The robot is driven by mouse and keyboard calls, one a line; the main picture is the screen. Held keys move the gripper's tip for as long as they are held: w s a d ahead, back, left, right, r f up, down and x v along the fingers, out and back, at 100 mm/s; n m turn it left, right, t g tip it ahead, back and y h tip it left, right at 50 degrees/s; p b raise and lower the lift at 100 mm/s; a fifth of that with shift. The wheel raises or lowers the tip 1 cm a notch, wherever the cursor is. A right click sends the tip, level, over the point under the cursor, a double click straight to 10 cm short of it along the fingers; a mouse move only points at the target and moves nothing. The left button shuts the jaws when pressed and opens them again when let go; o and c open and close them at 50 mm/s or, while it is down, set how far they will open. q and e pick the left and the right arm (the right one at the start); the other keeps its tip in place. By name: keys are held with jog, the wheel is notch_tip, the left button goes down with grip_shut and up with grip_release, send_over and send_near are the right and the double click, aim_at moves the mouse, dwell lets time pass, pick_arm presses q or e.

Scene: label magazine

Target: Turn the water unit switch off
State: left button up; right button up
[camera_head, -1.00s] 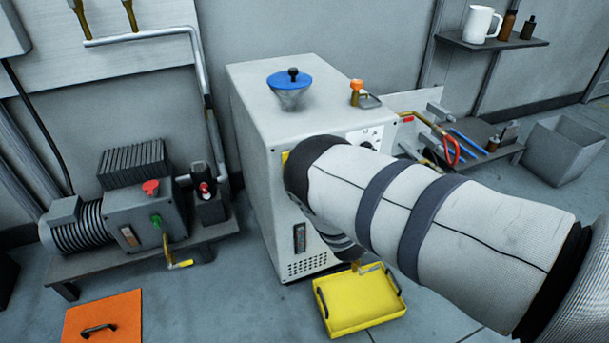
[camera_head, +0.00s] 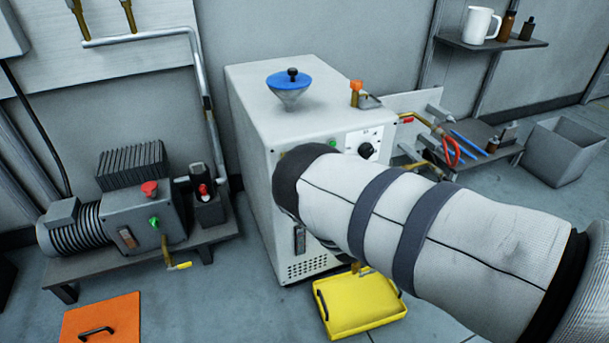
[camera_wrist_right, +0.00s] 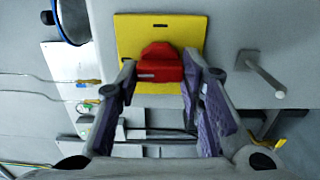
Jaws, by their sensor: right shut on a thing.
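The white cabinet unit (camera_head: 255,130) stands in the middle of the head view, with a blue funnel (camera_head: 290,82) on its top. A red switch knob (camera_wrist_right: 158,65) on a yellow plate (camera_wrist_right: 190,30) shows in the right wrist view. My right gripper (camera_wrist_right: 160,72) has one finger on each side of the red knob and is shut on it. In the head view my right arm hides the gripper, the knob and the plate. My left gripper is in neither view.
A black dial (camera_head: 366,150) sits on the cabinet front beside my arm. A yellow tray (camera_head: 360,304) lies on the floor below. A pump (camera_head: 145,215) stands on a low bench at left, with an orange panel (camera_head: 102,316) in front.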

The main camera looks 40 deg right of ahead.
jog(key=o, duration=1.2)
jog(key=shift+c, duration=0.2)
jog(key=shift+s, duration=0.1)
jog(key=v, duration=1.2)
